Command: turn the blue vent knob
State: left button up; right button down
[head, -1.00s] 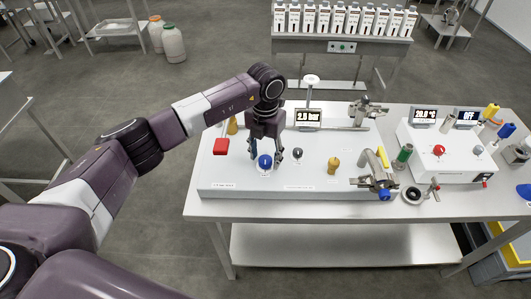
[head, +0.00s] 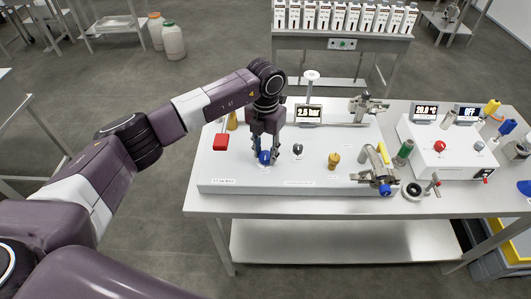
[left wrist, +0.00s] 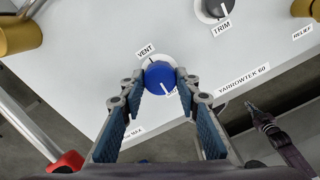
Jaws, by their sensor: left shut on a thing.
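The blue vent knob (head: 265,157) sits on the white panel box (head: 225,183) at its left part. My left gripper (head: 265,156) reaches down from above and is shut on the knob. In the left wrist view its two fingers (left wrist: 161,87) touch the knob on either side.
A display (head: 308,114) reads 2.5 bar. Metal valves (head: 374,165) stand at the right. A second control box (head: 440,160) is farther right.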

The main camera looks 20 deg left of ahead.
pick_arm(q)
jog(key=m+b, duration=0.7)
jog(key=b, duration=0.1)
jog(key=shift+f, duration=0.2)
jog(key=m+b, duration=0.3)
jog(key=m, duration=0.1)
jog(key=m+b, duration=0.3)
jog(key=m, duration=0.1)
jog(key=shift+r+m, duration=0.15)
jog(key=shift+m, duration=0.15)
jog(key=m+b, duration=0.1)
jog(key=m, duration=0.4)
jog(key=shift+w+r+b, duration=0.1)
jog(key=shift+b, duration=0.25)
jog(key=m, duration=0.6)
jog(key=shift+m+b, duration=0.3)
jog(key=shift+b, duration=0.1)
jog(key=m, duration=0.4)
jog(key=shift+r+m, duration=0.1)
jog(key=shift+m, duration=1.8)
jog(key=shift+w, duration=0.1)
